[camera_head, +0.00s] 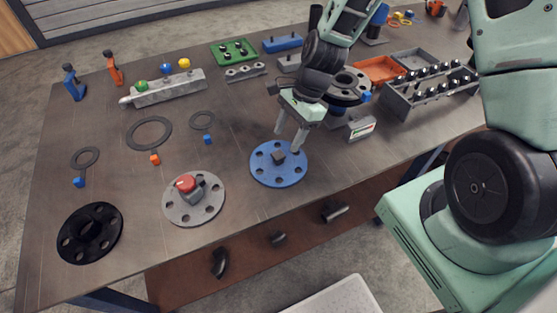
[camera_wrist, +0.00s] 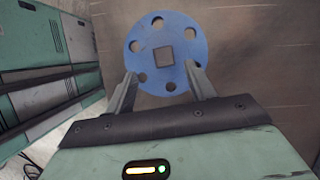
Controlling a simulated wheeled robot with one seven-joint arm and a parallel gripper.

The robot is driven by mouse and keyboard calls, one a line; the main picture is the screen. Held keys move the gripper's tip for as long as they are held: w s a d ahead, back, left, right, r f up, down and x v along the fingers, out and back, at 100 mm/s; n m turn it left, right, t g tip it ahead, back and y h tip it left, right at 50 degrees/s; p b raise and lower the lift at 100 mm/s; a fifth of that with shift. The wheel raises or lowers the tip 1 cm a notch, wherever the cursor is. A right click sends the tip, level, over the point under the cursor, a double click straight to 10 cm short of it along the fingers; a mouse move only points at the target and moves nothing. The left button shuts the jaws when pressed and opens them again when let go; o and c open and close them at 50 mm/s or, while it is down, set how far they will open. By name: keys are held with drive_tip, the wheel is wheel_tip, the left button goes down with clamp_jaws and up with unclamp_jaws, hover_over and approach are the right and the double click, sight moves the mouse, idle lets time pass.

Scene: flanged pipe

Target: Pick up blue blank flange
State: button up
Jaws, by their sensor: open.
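The blue blank flange (camera_head: 267,171) lies flat near the front edge of the table, with a ring of bolt holes and a dark square block (camera_head: 278,157) at its middle. In the wrist view the flange (camera_wrist: 185,38) sits beyond my fingertips, and its square centre (camera_wrist: 164,57) shows between them. My gripper (camera_head: 288,143) is open and empty, pointing down just above the flange. In the wrist view my gripper (camera_wrist: 161,75) has its two fingers apart, overlapping the near rim of the disc. I cannot tell exactly how high the fingertips are.
A grey flange (camera_head: 183,212) with a red-topped piece (camera_head: 186,184) lies to the left, and a black flange (camera_head: 89,233) farther left. A small labelled box (camera_head: 361,129) stands to the right. Flat rings (camera_head: 149,133) lie behind left. Bare table surrounds the blue flange.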

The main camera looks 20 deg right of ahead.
sight(278, 155)
drive_tip(key=shift+w+p+x, duration=0.15)
drive_tip(key=shift+p+x, duration=0.3)
drive_tip(key=shift+x, duration=1.15)
drive_tip(key=shift+w+p+x, duration=0.1)
drive_tip(key=shift+p+x, duration=0.35)
drive_tip(key=shift+x, duration=1.1)
drive_tip(key=shift+d+f, duration=0.1)
drive_tip(key=shift+d, duration=0.05)
drive_tip(key=shift+c, duration=0.3)
drive_tip(key=c, duration=1)
clamp_jaws()
drive_tip(key=shift+r, duration=0.2)
